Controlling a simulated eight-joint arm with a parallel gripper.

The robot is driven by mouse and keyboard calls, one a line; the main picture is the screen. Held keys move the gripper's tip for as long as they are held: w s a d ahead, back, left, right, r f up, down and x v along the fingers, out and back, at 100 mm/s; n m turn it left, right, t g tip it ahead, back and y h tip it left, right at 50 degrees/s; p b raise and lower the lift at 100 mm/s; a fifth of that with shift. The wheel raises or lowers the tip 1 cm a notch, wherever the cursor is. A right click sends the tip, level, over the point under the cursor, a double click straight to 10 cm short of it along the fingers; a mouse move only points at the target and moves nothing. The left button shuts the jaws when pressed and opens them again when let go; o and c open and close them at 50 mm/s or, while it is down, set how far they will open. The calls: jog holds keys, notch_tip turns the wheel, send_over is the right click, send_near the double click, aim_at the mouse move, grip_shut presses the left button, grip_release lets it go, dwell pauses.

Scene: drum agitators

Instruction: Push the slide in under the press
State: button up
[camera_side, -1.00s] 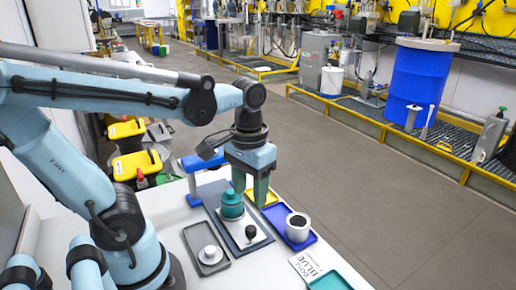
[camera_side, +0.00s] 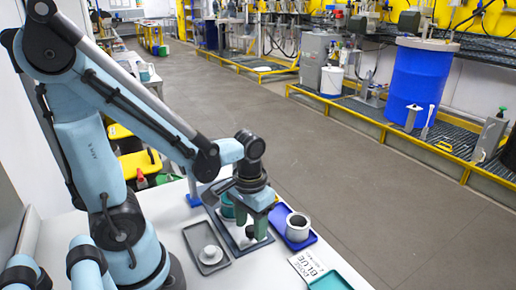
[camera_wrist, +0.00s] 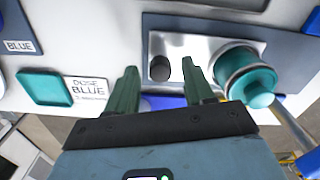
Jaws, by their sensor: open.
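The slide is a pale metal plate (camera_wrist: 184,42) with a black knob (camera_wrist: 160,68) at one end and a teal-and-steel cup (camera_wrist: 247,76) at the other. It lies on a dark grey base (camera_wrist: 170,21). In the side view the cup (camera_side: 227,207) is partly hidden behind my gripper. My gripper (camera_side: 253,226) points down at the knob end of the slide. In the wrist view the knob shows between the open fingertips; contact cannot be told. Only a blue part of the press (camera_side: 193,196) shows in the side view, behind my arm.
Left of the base is a grey tray (camera_side: 215,267) with a white round piece. On the right are a blue tray (camera_side: 307,239) with a white cup (camera_side: 298,226), a "DOSE BLUE" card (camera_side: 306,268) and a teal tray (camera_side: 333,279).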

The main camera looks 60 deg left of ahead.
jog(key=shift+f, duration=0.15)
jog(key=shift+c, duration=0.4)
grip_shut()
